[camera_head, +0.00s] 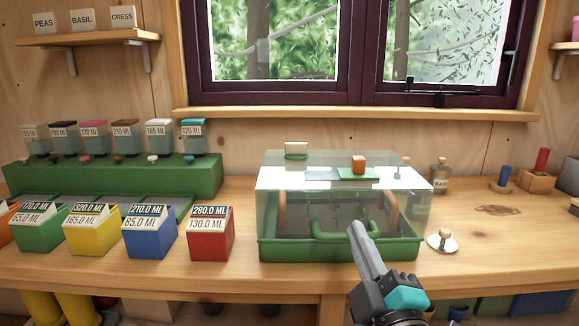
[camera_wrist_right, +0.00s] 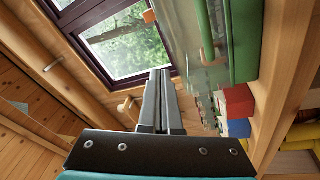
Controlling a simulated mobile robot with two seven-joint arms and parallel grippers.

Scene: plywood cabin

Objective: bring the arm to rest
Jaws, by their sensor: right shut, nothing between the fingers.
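My right gripper (camera_head: 362,240) is in front of the green tray with a clear cover, its fingers pointing up. It is shut and empty, and its closed fingers show in the right wrist view (camera_wrist_right: 158,90). The green tray (camera_head: 275,248) stands on the wooden bench (camera_head: 240,275). Its clear cover (camera_head: 275,180) carries an orange block (camera_head: 358,164) on a green piece. I cannot tell from these views whether the fingers touch the tray. My left gripper is out of view.
Red (camera_head: 211,235), blue (camera_head: 150,238), yellow (camera_head: 92,232) and green (camera_head: 40,230) labelled boxes stand left of the tray. A green dispenser rack (camera_head: 115,178) is behind them.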

